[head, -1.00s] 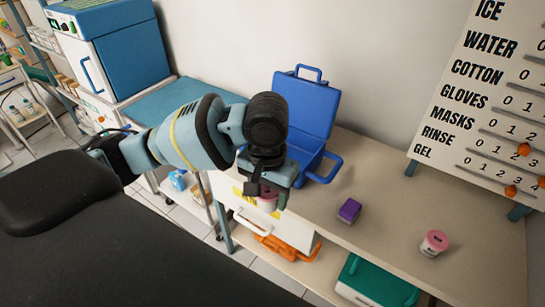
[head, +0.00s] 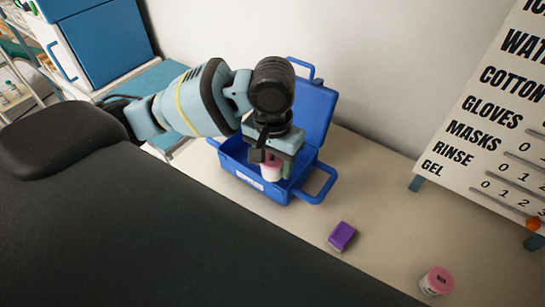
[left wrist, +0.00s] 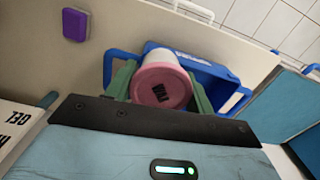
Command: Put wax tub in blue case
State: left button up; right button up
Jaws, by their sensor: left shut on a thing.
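The wax tub (head: 271,171), white with a pink lid, is held in my left gripper (head: 274,163). In the left wrist view the tub's pink lid (left wrist: 162,88) faces the camera, with green fingers of my left gripper (left wrist: 160,97) on both sides of it. The blue case (head: 240,174) stands open on the counter, its lid raised at the back. The tub appears over the front part of the case opening; its exact height is unclear. The case (left wrist: 215,72) also shows behind the tub in the left wrist view. My right gripper is out of view.
A purple box (head: 342,236) lies on the counter right of the case. Another pink-lidded tub (head: 437,281) stands farther right. A board with printed words (head: 490,130) stands at the back right. The case's side handle (head: 320,187) sticks out to the right. Counter between these is clear.

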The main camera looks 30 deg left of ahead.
pick_arm(q)
jog(key=shift+w+a+f+m, duration=0.15)
jog(key=shift+w+m, duration=0.05)
jog(key=shift+m, duration=1)
jog(key=shift+w+a+f+m, duration=0.2)
jog(key=shift+w+m, duration=0.1)
jog(key=shift+m, duration=0.4)
jog(key=w+a+f+m+b, duration=0.1)
jog(key=w+a+f+m, duration=0.1)
jog(key=m, duration=1.1)
jog(key=w+a+f+m+b, duration=0.1)
jog(key=w+a+m, duration=0.4)
jog(key=m, duration=0.8)
jog(key=shift+w+a+f, duration=0.15)
jog(key=shift+w+f, duration=0.6)
jog(key=shift+w, duration=0.5)
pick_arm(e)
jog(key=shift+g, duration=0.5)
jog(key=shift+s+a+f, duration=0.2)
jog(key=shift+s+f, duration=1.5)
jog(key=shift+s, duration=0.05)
pick_arm(q)
jog(key=shift+f, duration=2.85)
jog(key=shift+f+b, duration=0.3)
jog(key=shift+f, duration=1.8)
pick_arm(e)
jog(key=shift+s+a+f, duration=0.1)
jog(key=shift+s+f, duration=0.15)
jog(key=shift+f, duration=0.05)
